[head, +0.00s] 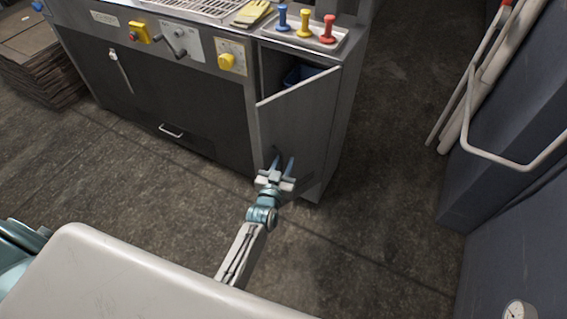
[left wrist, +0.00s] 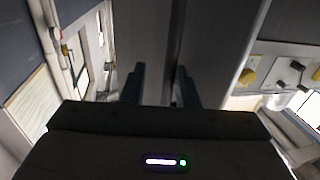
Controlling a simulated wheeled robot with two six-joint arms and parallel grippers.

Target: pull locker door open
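The grey locker door (head: 298,118) is at the right end of the machine cabinet and stands partly open, showing a dark inside with a blue bin (head: 300,75). My left gripper (head: 283,163) is at the lower part of the door, fingers pointing toward it. In the left wrist view its two dark fingers (left wrist: 159,85) are spread apart, with grey panels and a dark vertical gap ahead. I see nothing held between them. Whether a finger touches the door I cannot tell. My right gripper is not in view.
The cabinet top holds a tray (head: 346,39) with blue, yellow and red knobbed pieces, and yellow gloves (head: 252,14). A blue-grey unit with a pale rail (head: 515,164) stands at the right. Flattened cardboard (head: 35,60) is stacked at the far left. The floor right of the locker is clear.

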